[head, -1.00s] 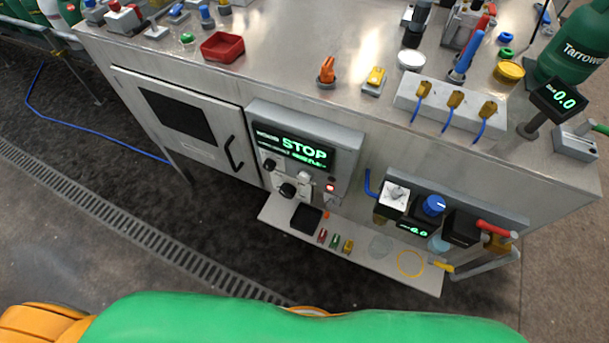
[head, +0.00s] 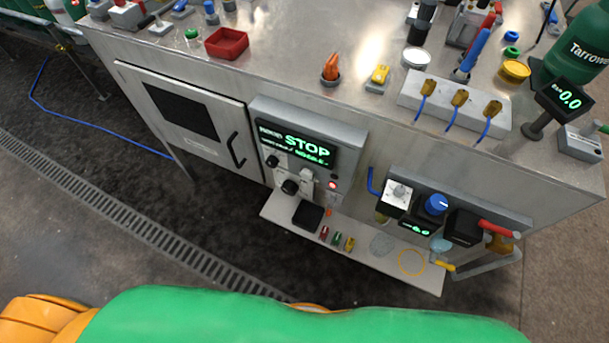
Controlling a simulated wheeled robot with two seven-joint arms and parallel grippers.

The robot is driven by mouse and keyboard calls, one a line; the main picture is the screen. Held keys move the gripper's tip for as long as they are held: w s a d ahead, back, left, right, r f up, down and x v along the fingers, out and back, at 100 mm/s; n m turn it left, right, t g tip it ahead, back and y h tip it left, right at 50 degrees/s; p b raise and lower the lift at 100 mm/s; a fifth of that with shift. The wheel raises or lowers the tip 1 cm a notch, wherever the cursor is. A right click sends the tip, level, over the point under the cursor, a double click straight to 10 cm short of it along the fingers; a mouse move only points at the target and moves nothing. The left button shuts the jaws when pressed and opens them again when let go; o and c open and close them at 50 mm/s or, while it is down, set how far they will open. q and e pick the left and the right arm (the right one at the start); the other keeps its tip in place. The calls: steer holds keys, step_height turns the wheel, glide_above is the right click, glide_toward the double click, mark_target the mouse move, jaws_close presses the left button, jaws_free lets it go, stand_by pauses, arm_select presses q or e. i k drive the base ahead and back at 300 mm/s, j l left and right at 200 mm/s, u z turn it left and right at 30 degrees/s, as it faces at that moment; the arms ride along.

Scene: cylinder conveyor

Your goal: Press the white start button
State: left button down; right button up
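The control panel (head: 345,148) is on the front of the steel cabinet, and its green display (head: 297,146) reads STOP. A small whitish button (head: 306,175) sits below the display, between the black knobs and a small red-lit button (head: 332,184). Its details are too small to make out. Neither of my grippers is in view, and nothing touches the panel.
A narrow shelf (head: 355,233) juts out below the panel, with a black pad (head: 308,215) and small coloured parts. To the right is a unit with a blue knob (head: 436,204) and red-handled valve (head: 497,228). The floor in front is clear.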

mark_target(306, 174)
steer(key=l+u, duration=0.3)
steer(key=l, duration=0.15)
steer(key=l+u, duration=0.3)
steer(key=l, duration=0.2)
steer(key=k+l+u, duration=0.15)
steer(key=l+u, duration=0.15)
steer(key=l, duration=0.15)
steer(key=k+l+u, duration=0.15)
steer(key=l+u, duration=0.15)
steer(key=l, duration=0.15)
